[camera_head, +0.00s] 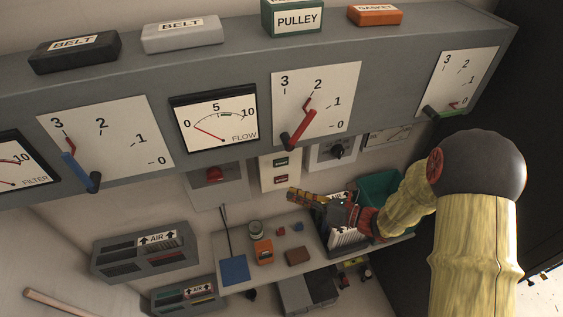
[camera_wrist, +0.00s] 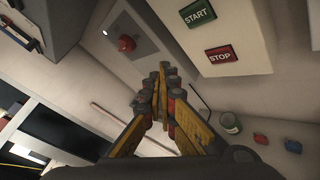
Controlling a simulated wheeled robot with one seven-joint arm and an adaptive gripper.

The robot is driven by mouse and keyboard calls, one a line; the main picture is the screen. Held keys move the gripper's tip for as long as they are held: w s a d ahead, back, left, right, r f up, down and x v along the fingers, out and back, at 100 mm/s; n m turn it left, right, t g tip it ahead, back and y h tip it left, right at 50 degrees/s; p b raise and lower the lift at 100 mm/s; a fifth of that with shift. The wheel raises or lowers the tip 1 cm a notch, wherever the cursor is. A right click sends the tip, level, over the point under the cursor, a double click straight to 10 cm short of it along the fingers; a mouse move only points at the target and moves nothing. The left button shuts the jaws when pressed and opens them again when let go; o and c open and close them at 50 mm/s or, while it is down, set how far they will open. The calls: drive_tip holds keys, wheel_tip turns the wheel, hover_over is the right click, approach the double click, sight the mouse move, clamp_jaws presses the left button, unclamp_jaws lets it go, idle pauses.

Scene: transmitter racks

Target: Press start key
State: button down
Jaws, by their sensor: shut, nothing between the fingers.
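The green START key (camera_wrist: 198,13) is on a pale panel box (camera_wrist: 238,35) at the top of the wrist view, above the red STOP key (camera_wrist: 220,54). In the head view the START key (camera_head: 281,162) is small, on the panel below the gauges, with the STOP key (camera_head: 281,179) under it. My gripper (camera_wrist: 163,70) is shut and empty. Its yellow and grey fingers point up the wrist view, below and left of both keys, apart from them in the picture. In the head view my gripper (camera_head: 293,193) shows below and slightly right of the STOP key.
A box with a red knob (camera_head: 213,174) is left of the panel; a black knob (camera_head: 338,151) is right of it. Gauges with levers hang above. The shelf below holds a blue pad (camera_head: 234,270), an orange meter (camera_head: 263,252), a can (camera_head: 256,229) and a green bin (camera_head: 376,187).

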drive_tip(key=shift+w, duration=0.1)
drive_tip(key=b, duration=0.2)
approach(274, 167)
drive_tip(key=shift+w+a+f, duration=0.1)
drive_tip(key=shift+w+a, duration=0.1)
drive_tip(key=shift+a, duration=0.95)
drive_tip(key=shift+w+a+f, duration=0.1)
drive_tip(key=shift+w+a, duration=0.1)
drive_tip(key=shift+a, duration=0.95)
drive_tip(key=shift+w, duration=0.1)
drive_tip(key=shift+w+a, duration=0.1)
drive_tip(key=shift+w, duration=0.2)
drive_tip(key=shift+w+a, duration=0.1)
drive_tip(key=shift+w, duration=0.3)
idle(0.3)
drive_tip(key=shift+s+d, duration=0.2)
drive_tip(key=shift+s, duration=0.65)
drive_tip(key=shift+s+p, duration=0.1)
drive_tip(key=shift+p, duration=0.2)
